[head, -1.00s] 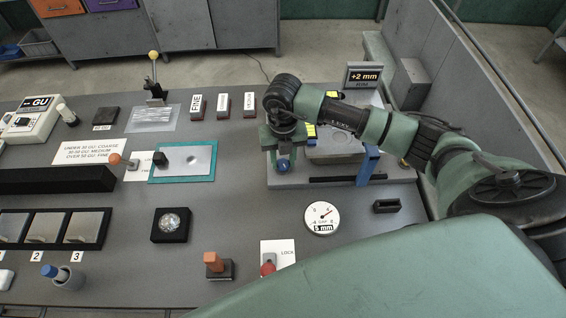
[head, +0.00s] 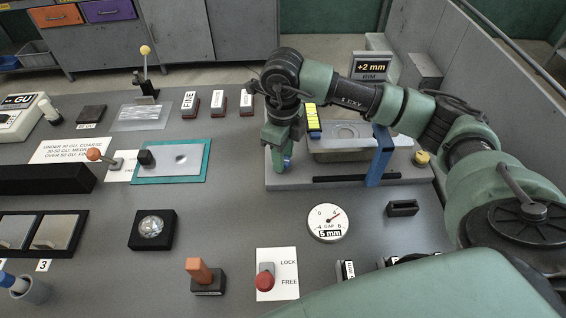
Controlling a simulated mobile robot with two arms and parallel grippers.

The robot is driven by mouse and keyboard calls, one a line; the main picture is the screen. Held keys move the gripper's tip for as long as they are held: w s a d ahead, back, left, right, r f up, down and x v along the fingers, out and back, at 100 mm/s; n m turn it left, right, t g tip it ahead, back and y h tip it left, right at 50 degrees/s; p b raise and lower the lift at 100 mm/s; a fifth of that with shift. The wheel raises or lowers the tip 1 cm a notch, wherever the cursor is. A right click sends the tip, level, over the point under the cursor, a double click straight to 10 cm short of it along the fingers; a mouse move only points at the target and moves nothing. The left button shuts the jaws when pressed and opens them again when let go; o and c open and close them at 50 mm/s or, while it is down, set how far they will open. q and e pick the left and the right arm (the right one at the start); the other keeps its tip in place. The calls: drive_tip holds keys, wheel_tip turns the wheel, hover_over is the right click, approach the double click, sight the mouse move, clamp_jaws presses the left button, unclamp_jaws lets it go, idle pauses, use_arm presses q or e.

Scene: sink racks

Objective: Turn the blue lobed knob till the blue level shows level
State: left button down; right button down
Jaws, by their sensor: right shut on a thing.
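My right gripper (head: 285,156) points down at the front left corner of a grey plate (head: 350,172). It is shut on the blue lobed knob (head: 287,163), which is mostly hidden by the fingers. Just right of the gripper, a small level with a yellow-green vial and blue parts (head: 314,121) stands partly behind my arm. It is too small to read its bubble. A display (head: 373,68) behind reads "+2 mm RIM". My left gripper is not in view.
A blue upright bar (head: 380,156) and a yellow knob (head: 421,158) stand on the plate's right side. In front are a round gap dial (head: 328,222), a black slotted block (head: 402,208) and a red-knobbed lock/free lever (head: 265,281). Bare table lies left of the plate.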

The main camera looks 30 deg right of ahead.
drive_tip(key=shift+f+n+b, duration=0.15)
drive_tip(key=shift+n+b, duration=1.3)
drive_tip(key=shift+n, duration=0.25)
drive_tip(key=shift+s, duration=0.1)
drive_tip(key=c, duration=1)
unclamp_jaws()
drive_tip(key=shift+w+r, duration=0.2)
drive_tip(key=shift+r, duration=0.35)
wheel_tip(320, 180, up, 7)
drive_tip(key=shift+f+b, duration=0.1)
drive_tip(key=shift+b, duration=0.45)
drive_tip(key=shift+s, duration=0.1)
